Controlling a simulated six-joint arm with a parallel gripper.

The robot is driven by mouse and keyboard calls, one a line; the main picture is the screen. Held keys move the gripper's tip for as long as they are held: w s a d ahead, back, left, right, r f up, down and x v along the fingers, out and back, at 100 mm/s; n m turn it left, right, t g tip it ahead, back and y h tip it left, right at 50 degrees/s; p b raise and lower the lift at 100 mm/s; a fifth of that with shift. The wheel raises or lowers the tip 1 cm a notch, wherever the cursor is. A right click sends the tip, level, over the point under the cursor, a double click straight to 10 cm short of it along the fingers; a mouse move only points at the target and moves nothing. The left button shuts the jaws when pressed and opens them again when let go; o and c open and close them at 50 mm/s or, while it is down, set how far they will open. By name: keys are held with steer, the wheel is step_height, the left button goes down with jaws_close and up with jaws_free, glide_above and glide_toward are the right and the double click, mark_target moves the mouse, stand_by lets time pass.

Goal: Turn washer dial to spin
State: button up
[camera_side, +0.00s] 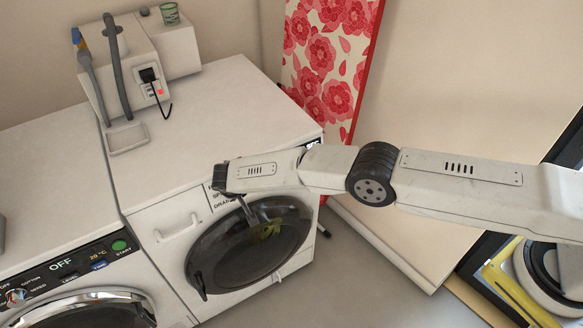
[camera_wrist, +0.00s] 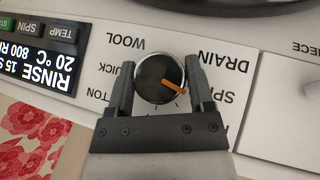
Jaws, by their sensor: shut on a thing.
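The washer dial (camera_wrist: 152,80) is a round black knob with a silver rim and an orange pointer mark, in the middle of the wrist view. Its pointer aims to the lower right, below the SPIN label (camera_wrist: 236,102). My gripper (camera_wrist: 160,82) is shut on the dial, one finger on each side of it. The display (camera_wrist: 38,60) reads RINSE, 20 °C and 800. In the side view my gripper (camera_side: 221,176) is at the front panel of the right washer (camera_side: 165,195), where it hides the dial.
The left machine (camera_side: 60,260) has its own panel reading OFF. The right washer's dark round door (camera_side: 215,260) lies below my gripper. A flowered ironing board (camera_side: 330,60) leans behind. The right washer's top (camera_side: 220,105) is mostly clear, with hoses and a socket box (camera_side: 125,65) at the back.

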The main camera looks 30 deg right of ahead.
steer(key=o, duration=1.2)
steer(key=shift+o, duration=0.2)
steer(key=shift+r, duration=0.15)
steer(key=shift+s+a+r, duration=0.25)
steer(key=shift+r, duration=0.2)
steer(key=v, duration=0.6)
steer(key=shift+s+r, duration=0.15)
steer(key=shift+r, duration=0.05)
